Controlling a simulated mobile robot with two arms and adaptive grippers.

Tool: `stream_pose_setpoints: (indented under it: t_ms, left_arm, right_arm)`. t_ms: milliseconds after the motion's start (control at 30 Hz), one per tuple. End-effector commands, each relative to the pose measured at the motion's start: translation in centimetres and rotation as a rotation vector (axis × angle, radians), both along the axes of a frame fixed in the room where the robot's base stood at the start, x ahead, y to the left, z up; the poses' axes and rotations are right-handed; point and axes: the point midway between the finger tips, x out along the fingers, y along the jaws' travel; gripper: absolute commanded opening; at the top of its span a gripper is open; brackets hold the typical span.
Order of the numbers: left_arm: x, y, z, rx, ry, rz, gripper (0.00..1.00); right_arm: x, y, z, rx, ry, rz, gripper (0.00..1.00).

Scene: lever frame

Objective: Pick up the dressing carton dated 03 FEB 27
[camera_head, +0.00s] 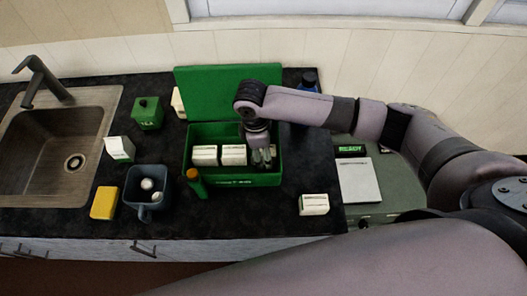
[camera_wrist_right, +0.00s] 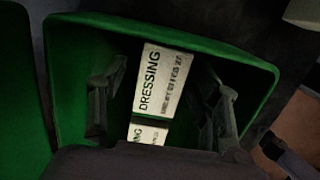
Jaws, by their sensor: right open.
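In the head view a green box (camera_head: 232,181) stands open on the counter. Two white cartons (camera_head: 205,155) (camera_head: 234,155) stand in its left and middle parts. My right gripper (camera_head: 262,160) reaches down into its right part, hiding what lies under it. In the right wrist view a white carton marked DRESSING (camera_wrist_right: 164,80) lies between the two spread fingers of my right gripper (camera_wrist_right: 162,100), with gaps either side. Its small date line is blurred but seems to end in FEB 27. A second carton (camera_wrist_right: 148,134) shows partly below it. My left gripper is out of view.
A white carton (camera_head: 313,204) lies on the counter's front right. The box's raised lid (camera_head: 215,92) stands behind.

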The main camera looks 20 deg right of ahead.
Motion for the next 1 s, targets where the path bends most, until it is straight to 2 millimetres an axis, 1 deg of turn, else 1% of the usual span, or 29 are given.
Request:
stream_pose_setpoints:
  t_ms: [100,133,800,833,1000]
  left_arm:
    - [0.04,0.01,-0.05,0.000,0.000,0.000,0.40]
    - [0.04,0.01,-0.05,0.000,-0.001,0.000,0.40]
    - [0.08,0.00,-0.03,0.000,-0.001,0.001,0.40]
    - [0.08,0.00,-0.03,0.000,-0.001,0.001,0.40]
    - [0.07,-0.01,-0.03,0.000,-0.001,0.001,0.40]
  right_arm:
    - [0.00,0.03,-0.01,0.000,0.000,0.000,0.58]
    - [0.00,0.03,-0.01,0.000,0.000,0.000,0.57]
    - [0.01,0.03,0.04,0.000,0.000,0.000,0.12]
    - [0.01,0.03,0.04,0.000,0.000,0.000,0.11]
    - [0.01,0.03,0.05,0.000,0.000,0.000,0.11]
